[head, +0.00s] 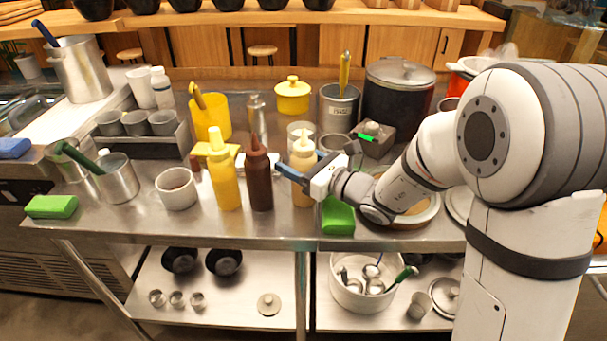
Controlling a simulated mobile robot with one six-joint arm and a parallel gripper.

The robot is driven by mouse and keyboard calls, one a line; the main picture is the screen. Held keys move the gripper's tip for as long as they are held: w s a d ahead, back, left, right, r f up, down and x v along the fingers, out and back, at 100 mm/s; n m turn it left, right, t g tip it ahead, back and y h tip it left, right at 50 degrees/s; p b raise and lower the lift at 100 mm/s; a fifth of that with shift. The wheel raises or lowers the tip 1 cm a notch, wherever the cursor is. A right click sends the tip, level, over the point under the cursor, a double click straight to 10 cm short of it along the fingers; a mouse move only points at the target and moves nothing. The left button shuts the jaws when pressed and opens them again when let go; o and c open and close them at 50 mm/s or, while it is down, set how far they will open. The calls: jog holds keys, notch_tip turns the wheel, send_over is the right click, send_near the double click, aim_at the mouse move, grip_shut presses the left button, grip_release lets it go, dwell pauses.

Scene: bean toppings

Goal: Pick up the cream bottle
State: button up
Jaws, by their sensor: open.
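The cream bottle (302,158) is a pale squeeze bottle standing upright on the steel counter, right of the brown bottle. My gripper (296,165) is at the bottle, with its blue-edged fingers extending to the left at about the bottle's mid height. One finger passes in front of the bottle and the other shows behind it at the right. The jaws are open, and the fingers hide part of the bottle's body. I cannot tell whether either finger touches it.
A brown bottle (259,178) and a yellow bottle (223,175) stand close on the left. A green sponge (338,216) lies at the counter's front edge below my wrist. A white bowl (177,189) is farther left. Several pots and containers stand behind.

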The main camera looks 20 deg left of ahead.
aim_at(297, 142)
jog(key=shift+c, duration=0.4)
jog(key=c, duration=0.4)
notch_tip(297, 142, up, 10)
jog(key=shift+p, duration=0.65)
jog(key=shift+o, duration=1.1)
jog(key=shift+c, duration=0.8)
